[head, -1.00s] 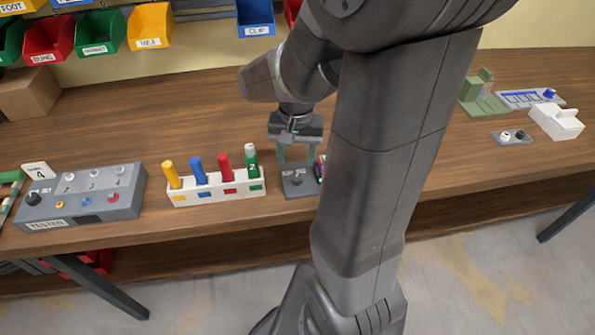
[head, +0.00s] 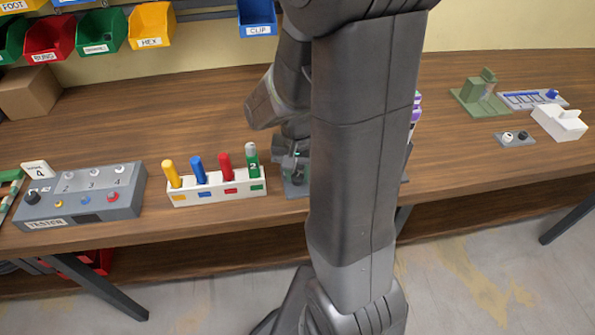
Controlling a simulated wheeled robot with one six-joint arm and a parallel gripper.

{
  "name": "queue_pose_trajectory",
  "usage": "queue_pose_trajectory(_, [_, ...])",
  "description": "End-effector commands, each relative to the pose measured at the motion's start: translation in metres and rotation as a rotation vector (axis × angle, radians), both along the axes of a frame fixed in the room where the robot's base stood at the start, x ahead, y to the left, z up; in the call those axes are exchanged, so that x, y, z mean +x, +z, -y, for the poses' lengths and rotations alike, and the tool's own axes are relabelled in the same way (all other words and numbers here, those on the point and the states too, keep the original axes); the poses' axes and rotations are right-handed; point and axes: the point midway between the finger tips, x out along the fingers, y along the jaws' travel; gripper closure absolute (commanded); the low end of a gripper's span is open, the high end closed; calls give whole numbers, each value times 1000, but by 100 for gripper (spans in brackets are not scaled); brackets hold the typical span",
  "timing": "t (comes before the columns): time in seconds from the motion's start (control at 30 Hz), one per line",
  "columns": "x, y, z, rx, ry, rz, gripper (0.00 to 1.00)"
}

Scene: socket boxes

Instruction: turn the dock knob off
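A small grey plate (head: 293,189) lies near the bench's front edge, right of the white block of coloured pegs. Earlier it showed a dark knob and a small label; the knob is now hidden or merges with my gripper. I cannot read whether this is the dock. My gripper (head: 294,168) is low over this plate, partly behind my arm. Its fingers are too small and covered to tell their opening, or whether they touch the knob. Purple and white items (head: 415,108) show just right of my arm, mostly hidden.
A grey tester box (head: 80,200) with a knob and buttons stands at left. The white peg block (head: 215,195) is close left of my gripper. At right are a small two-knob plate (head: 513,138), a white box (head: 560,122) and a green fixture (head: 480,98). Bins hang behind.

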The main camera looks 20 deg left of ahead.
Motion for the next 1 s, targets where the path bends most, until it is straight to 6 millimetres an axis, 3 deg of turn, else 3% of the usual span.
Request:
queue_pose_trajectory(0.47, [0, 0, 0, 0, 112, 0, 95])
queue_pose_trajectory(1.0, [0, 1, 0, 0, 592, 1, 95])
